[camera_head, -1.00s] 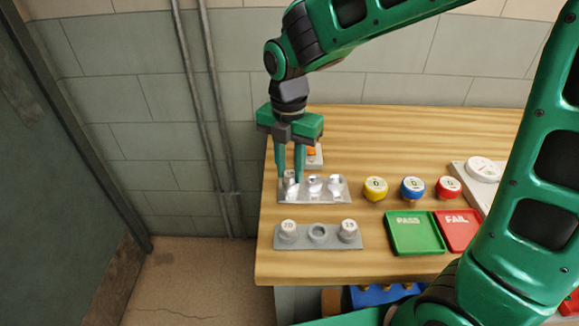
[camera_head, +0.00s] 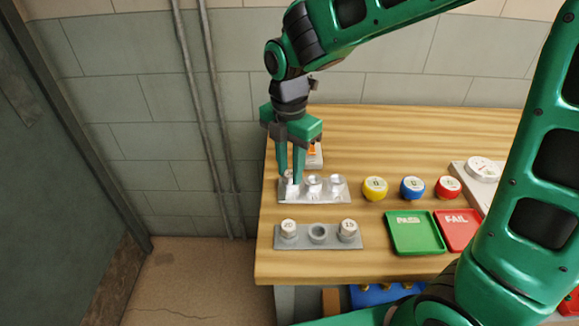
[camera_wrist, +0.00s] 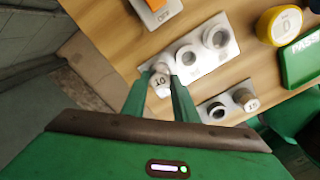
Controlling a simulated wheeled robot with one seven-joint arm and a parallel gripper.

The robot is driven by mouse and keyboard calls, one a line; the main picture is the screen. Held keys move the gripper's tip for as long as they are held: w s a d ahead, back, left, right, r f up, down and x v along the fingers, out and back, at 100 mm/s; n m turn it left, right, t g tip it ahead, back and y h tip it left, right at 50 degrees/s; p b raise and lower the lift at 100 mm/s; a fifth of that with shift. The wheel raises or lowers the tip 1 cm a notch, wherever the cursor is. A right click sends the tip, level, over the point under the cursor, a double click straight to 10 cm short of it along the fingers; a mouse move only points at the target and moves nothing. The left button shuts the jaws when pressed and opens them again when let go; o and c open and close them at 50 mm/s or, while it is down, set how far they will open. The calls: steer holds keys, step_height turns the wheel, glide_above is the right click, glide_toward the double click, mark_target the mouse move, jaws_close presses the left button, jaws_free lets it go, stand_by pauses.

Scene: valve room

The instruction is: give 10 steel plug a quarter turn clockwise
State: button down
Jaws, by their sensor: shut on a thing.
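The steel plug marked 10 (camera_wrist: 160,82) stands at the left end of the upper grey plate (camera_wrist: 202,52), between my fingertips. The upper plate (camera_head: 340,198) also shows in the head view, with two more round sockets to the right. My gripper (camera_wrist: 162,80) is shut on the plug, pointing down from above; in the head view my gripper (camera_head: 291,182) covers most of it. The sides of the plug are partly hidden by the fingers, and its lower end cannot be seen.
A lower grey rack (camera_head: 268,243) holds plugs marked 20 (camera_head: 288,227) and 15 (camera_head: 349,228) with an empty hole between. An orange switch (camera_head: 314,150) stands close behind my gripper. Yellow, blue and red knobs and PASS (camera_head: 415,240) and FAIL trays lie to the right.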

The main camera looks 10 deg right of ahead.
steer(key=shift+d+f, duration=0.1)
steer(key=shift+f, duration=0.05)
steer(key=shift+m, duration=1.5)
steer(key=shift+m, duration=1.5)
steer(key=shift+s+f, duration=0.1)
steer(key=shift+m, duration=1.5)
steer(key=shift+d+m, duration=0.1)
steer(key=shift+m, duration=1.4)
